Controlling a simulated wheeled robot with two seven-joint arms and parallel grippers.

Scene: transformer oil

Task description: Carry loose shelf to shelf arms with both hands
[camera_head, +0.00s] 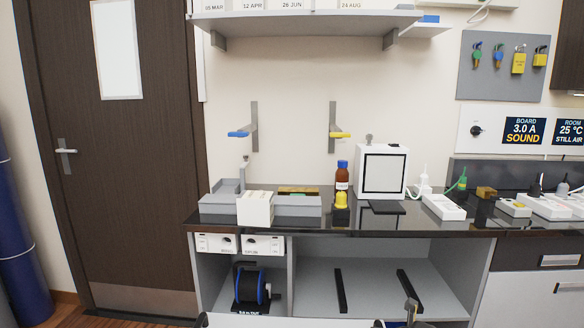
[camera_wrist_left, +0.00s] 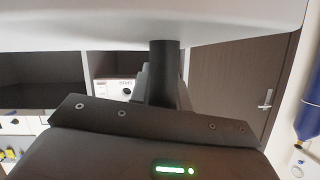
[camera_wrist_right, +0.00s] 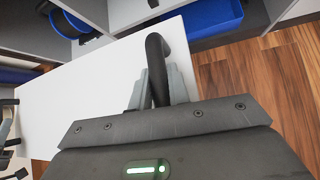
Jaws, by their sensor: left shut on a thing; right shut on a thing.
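The loose shelf (camera_wrist_right: 95,100) is a pale flat board with black handles. A sliver of its edge (camera_head: 300,321) shows at the bottom of the head view; most of it is out of frame. My left gripper (camera_wrist_left: 164,75) is shut on one black handle, with the board (camera_wrist_left: 80,22) across the top of that view. My right gripper (camera_wrist_right: 160,82) is shut on the other, curved black handle. The shelf arms are two grey wall brackets, one with a blue tip (camera_head: 239,134) and one with a yellow tip (camera_head: 340,135). They are bare, above the counter and beyond the board.
A fixed wall shelf (camera_head: 300,20) hangs above the brackets. The black counter (camera_head: 440,228) below holds grey trays (camera_head: 298,207), a brown bottle (camera_head: 342,176) and a white box (camera_head: 381,171). The open cabinet beneath holds a blue-black reel (camera_head: 250,287). A door (camera_head: 120,170) stands left.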

